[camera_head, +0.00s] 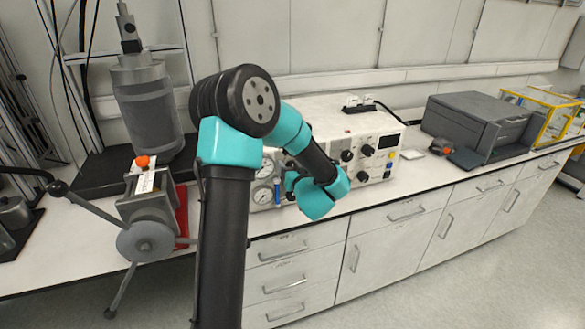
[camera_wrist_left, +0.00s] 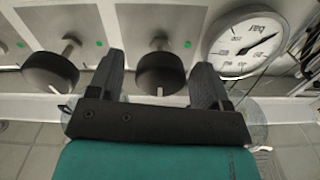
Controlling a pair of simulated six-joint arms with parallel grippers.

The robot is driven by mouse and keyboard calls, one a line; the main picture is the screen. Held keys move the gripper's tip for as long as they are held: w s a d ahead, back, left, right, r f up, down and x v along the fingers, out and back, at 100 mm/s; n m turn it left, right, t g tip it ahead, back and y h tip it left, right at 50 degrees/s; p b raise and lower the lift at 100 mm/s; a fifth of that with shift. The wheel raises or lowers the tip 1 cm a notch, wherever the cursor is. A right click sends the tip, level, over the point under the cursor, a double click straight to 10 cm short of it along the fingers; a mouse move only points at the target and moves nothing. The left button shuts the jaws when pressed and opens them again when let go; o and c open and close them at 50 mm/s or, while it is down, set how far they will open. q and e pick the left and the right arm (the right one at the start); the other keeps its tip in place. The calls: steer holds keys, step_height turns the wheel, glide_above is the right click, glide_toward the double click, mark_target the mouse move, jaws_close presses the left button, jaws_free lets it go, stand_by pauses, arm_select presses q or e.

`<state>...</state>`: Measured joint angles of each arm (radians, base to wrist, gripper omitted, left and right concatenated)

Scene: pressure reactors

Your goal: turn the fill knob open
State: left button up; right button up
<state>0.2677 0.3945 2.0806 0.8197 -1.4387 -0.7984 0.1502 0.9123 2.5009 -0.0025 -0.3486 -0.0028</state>
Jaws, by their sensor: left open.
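A black round knob (camera_wrist_left: 160,74) on the pale panel sits between the two fingers of my left gripper (camera_wrist_left: 157,63) in the left wrist view. The gripper is open, with a finger on each side of the knob; I cannot tell whether either touches it. A second black knob (camera_wrist_left: 50,72) is to the left, outside the fingers. No readable label shows which knob is the fill knob. In the head view my left gripper (camera_head: 294,184) is at the front of the instrument box (camera_head: 345,125), partly hidden by my arm. My right gripper is not in view.
A round pressure gauge marked bar (camera_wrist_left: 245,45) is close to the right finger. In the head view a dark grey device (camera_head: 475,120) stands farther right on the bench. A metal reactor (camera_head: 150,100) and a lever-handled press (camera_head: 148,215) stand left.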

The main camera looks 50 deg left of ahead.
arm_select(q)
steer(key=shift+c, duration=0.5)
steer(key=c, duration=0.8)
steer(key=shift+n, duration=0.5)
steer(key=n, duration=0.7)
steer(key=shift+s+n, duration=0.1)
steer(key=shift+n, duration=0.3)
steer(key=n, duration=0.4)
steer(key=shift+n, duration=0.3)
steer(key=n, duration=0.4)
steer(key=shift+f+n, duration=0.1)
steer(key=shift+n, duration=0.3)
